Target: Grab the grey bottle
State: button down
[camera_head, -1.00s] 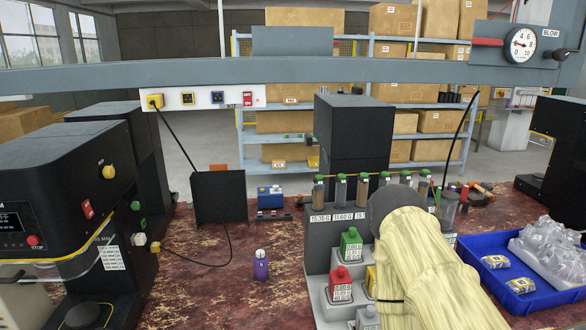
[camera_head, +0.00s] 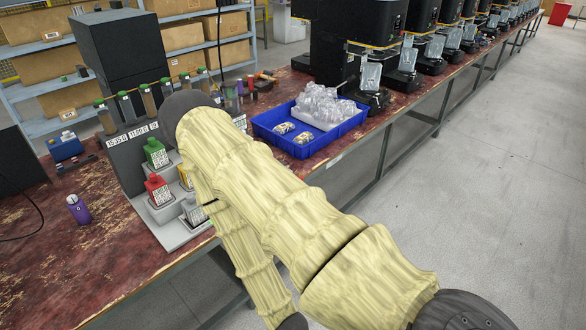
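The grey bottle (camera_head: 194,211) stands in the front row of a grey stepped rack (camera_head: 172,238), at its right end. It carries a white label, and my sleeved arm passes close to its right in the picture. A red bottle (camera_head: 158,191) stands to its left, and a green bottle (camera_head: 155,153) stands further back. A yellow bottle (camera_head: 185,178) behind the grey one is partly hidden by my arm. My pale yellow sleeved arm crosses the middle of the view. My gripper does not show.
A purple bottle (camera_head: 78,209) stands on the worn red table (camera_head: 62,262), left of the rack. A blue tray (camera_head: 267,135) with clear bags and small packs sits behind my arm. Black machines line the table to the right. Open floor (camera_head: 500,200) lies right of the table.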

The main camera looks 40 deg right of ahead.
aim_at(193, 214)
jog(key=z, duration=0.4)
jog(key=i, duration=0.45)
jog(key=z, duration=1)
